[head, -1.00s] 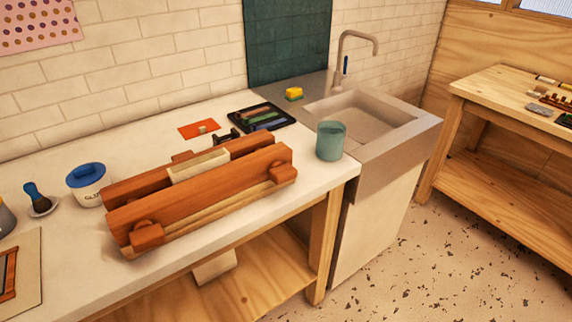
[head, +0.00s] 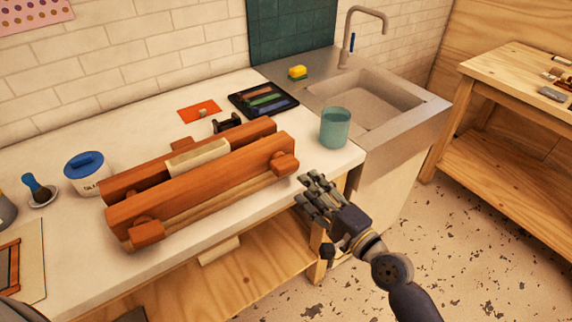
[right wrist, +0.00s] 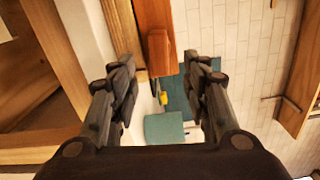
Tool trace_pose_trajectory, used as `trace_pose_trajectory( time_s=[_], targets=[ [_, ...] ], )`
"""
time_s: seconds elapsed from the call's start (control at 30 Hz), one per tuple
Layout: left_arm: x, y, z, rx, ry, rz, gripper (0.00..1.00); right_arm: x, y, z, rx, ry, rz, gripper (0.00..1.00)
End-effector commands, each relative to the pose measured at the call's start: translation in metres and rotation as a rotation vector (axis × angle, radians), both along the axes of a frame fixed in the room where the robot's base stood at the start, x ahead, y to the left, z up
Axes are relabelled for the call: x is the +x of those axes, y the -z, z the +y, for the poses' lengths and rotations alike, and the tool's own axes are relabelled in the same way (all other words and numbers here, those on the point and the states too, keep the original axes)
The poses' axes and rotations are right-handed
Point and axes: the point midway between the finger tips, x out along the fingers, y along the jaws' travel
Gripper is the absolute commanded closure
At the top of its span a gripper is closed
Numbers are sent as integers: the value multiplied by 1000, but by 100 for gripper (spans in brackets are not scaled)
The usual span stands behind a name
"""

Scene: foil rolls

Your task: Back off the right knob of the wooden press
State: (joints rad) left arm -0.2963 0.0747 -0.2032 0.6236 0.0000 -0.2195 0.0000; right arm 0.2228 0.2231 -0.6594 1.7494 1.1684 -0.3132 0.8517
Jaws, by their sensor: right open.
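The wooden press (head: 200,190) lies on the white worktop, with a pale block (head: 198,158) between its two orange-brown beams. Its right knob (head: 284,164) sits on the front beam's right end. Its left knob (head: 146,232) is at the other end. My right gripper (head: 310,190) is open and empty, in front of and a little below the right knob, just off the worktop's front edge. In the right wrist view the right knob (right wrist: 161,52) shows beyond the open fingers (right wrist: 160,85), apart from them. My left gripper is not in view.
A teal cup (head: 334,127) stands on the worktop right of the press, near the sink (head: 370,105). A glue tub (head: 87,173) and a brush (head: 38,189) stand at left. A black tray (head: 263,100) and an orange card (head: 200,111) lie behind.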

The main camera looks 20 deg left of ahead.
Motion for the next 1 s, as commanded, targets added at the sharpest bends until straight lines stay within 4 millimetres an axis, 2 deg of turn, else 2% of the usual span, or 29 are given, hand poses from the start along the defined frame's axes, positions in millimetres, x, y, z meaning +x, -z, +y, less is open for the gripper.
trace_pose_trajectory(
  time_s=[0.07, 0.17, 0.5, 0.7, 1.0],
  targets=[
    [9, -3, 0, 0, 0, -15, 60, 7, -2, 9, 2, 1, -1, 57],
    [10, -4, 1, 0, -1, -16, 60, 18, -1, 24, 0, 1, -1, 57],
    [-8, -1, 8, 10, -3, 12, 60, 51, 1, 66, -3, 2, -2, 57],
    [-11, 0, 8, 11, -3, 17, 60, 59, 1, 77, -4, 3, -2, 57],
    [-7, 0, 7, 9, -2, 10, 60, 60, 1, 79, -3, 3, -2, 57]
  ],
)
